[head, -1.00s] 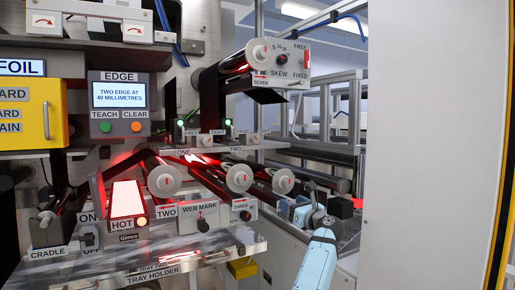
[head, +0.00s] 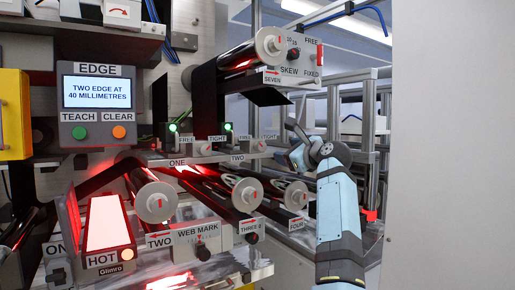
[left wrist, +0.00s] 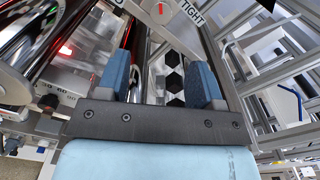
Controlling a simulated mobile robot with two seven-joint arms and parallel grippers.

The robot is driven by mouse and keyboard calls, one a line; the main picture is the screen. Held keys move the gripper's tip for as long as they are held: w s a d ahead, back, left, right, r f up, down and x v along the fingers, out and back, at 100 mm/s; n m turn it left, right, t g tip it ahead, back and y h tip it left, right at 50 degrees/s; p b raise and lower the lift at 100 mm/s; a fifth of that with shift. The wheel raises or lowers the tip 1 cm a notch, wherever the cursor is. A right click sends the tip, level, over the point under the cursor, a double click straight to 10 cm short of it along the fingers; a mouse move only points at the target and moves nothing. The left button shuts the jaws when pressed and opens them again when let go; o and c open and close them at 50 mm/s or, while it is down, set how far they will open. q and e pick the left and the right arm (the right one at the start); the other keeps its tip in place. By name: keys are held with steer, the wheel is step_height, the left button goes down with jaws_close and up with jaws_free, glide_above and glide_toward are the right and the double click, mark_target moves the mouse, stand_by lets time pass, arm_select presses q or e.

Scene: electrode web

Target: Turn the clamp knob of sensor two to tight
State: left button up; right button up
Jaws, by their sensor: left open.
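The clamp knob of sensor two (head: 259,145) is a small pale knob on the shelf front, between FREE and TIGHT labels and right of the TWO plate (head: 237,158). My left gripper (head: 289,143) is open and empty, just right of this knob and apart from it. In the left wrist view, a pale round knob (left wrist: 160,10) with a red mark shows at the top edge, beside a TIGHT label (left wrist: 192,12). It lies ahead of and between my spread blue fingers (left wrist: 160,70). Its top is cut off. My right gripper is out of view.
Sensor one's similar knob (head: 205,148) sits to the left. Rollers (head: 155,202) project below the shelf, and the SKEW unit (head: 292,55) overhangs above. The EDGE screen (head: 97,93) reads "TWO EDGE AT 40 MILLIMETRES". A pale panel (head: 450,150) stands at right.

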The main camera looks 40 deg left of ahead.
mark_target(262, 146)
arm_select(q)
steer(key=p+x, duration=0.3)
steer(key=x, duration=0.9)
steer(key=shift+a+r+p, duration=0.2)
steer(key=shift+a+p, duration=0.05)
steer(key=shift+p, duration=0.1)
steer(key=shift+w+a+f, duration=0.1)
steer(key=shift+w+a, duration=0.1)
steer(key=shift+a, duration=0.1)
steer(key=shift+d, duration=0.1)
steer(key=shift+c, duration=0.8)
steer(key=c, duration=0.8)
steer(key=shift+o, duration=0.2)
